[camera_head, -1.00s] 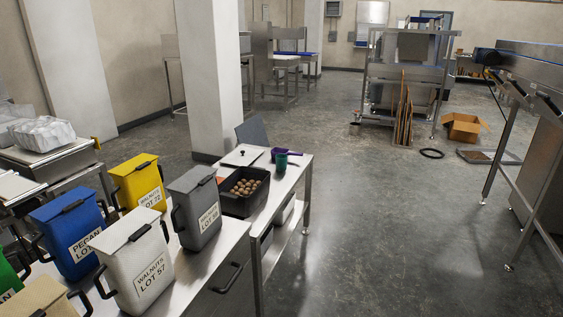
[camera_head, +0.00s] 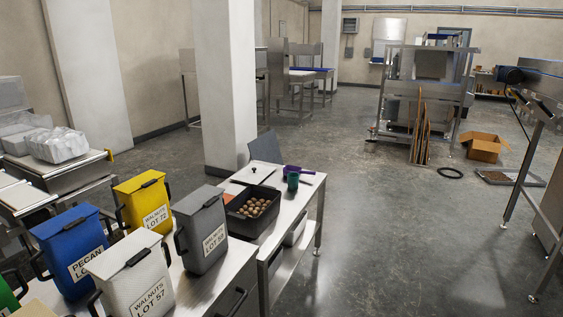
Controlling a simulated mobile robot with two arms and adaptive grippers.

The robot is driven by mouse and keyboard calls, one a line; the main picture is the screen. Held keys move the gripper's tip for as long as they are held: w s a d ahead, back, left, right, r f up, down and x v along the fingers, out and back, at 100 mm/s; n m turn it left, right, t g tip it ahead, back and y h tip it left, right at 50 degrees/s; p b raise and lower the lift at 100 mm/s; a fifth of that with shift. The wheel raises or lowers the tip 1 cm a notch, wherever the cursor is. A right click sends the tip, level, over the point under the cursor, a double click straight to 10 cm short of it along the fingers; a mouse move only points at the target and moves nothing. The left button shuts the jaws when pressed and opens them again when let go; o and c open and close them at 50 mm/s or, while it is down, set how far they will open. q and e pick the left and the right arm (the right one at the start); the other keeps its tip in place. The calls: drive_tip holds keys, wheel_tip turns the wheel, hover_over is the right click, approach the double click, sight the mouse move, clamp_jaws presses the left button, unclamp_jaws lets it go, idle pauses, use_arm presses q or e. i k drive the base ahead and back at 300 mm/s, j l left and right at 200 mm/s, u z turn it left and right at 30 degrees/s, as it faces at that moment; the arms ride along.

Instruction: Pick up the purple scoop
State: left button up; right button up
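The purple scoop (camera_head: 294,170) lies at the far end of the steel table (camera_head: 308,188), behind a dark green cup (camera_head: 293,182) that hides part of it. A black bin of round brown nuts (camera_head: 232,216) stands on the same table, nearer than the scoop and to its left. Neither of my grippers is in the head view.
Lidded bins crowd the near table: white (camera_head: 133,282), grey (camera_head: 201,228), yellow (camera_head: 143,203) and blue (camera_head: 72,249). A chair (camera_head: 265,147) stands behind the far table end. The floor right of the table (camera_head: 400,240) is open. A cardboard box (camera_head: 483,147) sits farther back.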

sight(300, 173)
drive_tip(key=i+l+z, duration=0.4)
drive_tip(key=i, duration=0.5)
drive_tip(key=i+z, duration=0.4)
drive_tip(key=i, duration=0.5)
